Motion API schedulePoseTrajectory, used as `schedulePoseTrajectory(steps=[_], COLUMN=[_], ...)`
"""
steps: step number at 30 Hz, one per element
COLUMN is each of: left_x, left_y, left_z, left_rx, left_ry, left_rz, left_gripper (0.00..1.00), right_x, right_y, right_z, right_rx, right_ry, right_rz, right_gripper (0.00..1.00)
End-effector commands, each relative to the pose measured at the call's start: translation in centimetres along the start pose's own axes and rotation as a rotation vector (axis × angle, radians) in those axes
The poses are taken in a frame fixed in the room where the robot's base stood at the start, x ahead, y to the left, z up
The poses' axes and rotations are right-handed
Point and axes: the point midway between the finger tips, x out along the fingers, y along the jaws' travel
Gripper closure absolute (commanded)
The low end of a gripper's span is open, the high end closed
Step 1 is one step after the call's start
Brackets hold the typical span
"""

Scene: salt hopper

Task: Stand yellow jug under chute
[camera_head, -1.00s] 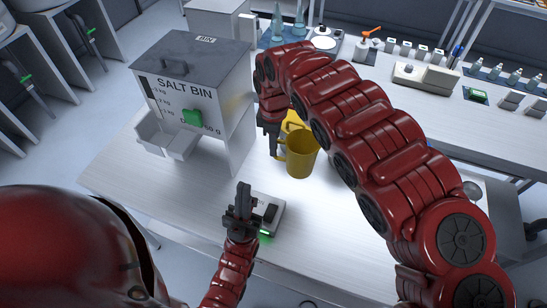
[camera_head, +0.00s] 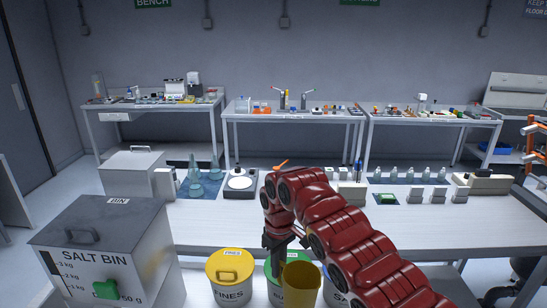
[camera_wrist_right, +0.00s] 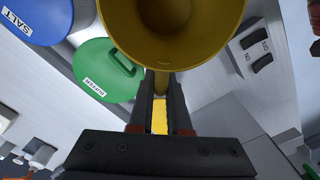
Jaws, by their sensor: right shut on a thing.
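The yellow jug (camera_head: 300,287) is in my right gripper (camera_head: 288,250), low in the middle of the head view. In the right wrist view, the gripper (camera_wrist_right: 160,98) is shut on the jug's handle, with the open mouth of the jug (camera_wrist_right: 185,30) just beyond the fingers. The jug's lower part is cut off by the head view's bottom edge. The salt bin (camera_head: 105,250), a grey box with a green button (camera_head: 106,289), stands to the left of the jug, apart from it. Its chute is out of view. My left gripper is not in view.
A yellow-lidded tub marked FINES (camera_head: 230,270) stands between bin and jug. A green-lidded tub (camera_wrist_right: 108,70) and a blue-lidded SALT tub (camera_wrist_right: 38,18) are close by. A bench behind holds a balance (camera_head: 240,182) and glass flasks (camera_head: 195,183).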

Motion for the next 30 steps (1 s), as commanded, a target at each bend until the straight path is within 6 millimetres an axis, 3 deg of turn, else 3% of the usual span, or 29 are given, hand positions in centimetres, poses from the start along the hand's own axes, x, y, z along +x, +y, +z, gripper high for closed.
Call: schedulePoseTrajectory(steps=[1,3,6,9,15,30], left_x=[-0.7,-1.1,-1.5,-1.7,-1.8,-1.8], left_y=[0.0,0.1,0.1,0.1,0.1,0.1], left_z=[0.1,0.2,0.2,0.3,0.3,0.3], left_rx=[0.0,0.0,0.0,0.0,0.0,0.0], left_ry=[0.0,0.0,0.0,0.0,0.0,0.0], left_rz=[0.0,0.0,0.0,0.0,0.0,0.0], left_gripper=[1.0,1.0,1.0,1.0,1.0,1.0], right_x=[0.3,0.1,-0.2,-0.3,-0.6,-0.5], right_y=[2.9,6.0,9.3,11.4,12.8,12.7], right_z=[1.5,3.7,6.4,8.4,9.9,9.8], right_rx=[0.137,0.316,0.524,0.666,0.774,0.772], right_ry=[0.009,0.01,0.015,0.014,0.013,0.012], right_rz=[0.001,0.0,0.0,-0.001,0.001,-0.001], right_gripper=[1.0,1.0,1.0,1.0,1.0,1.0])
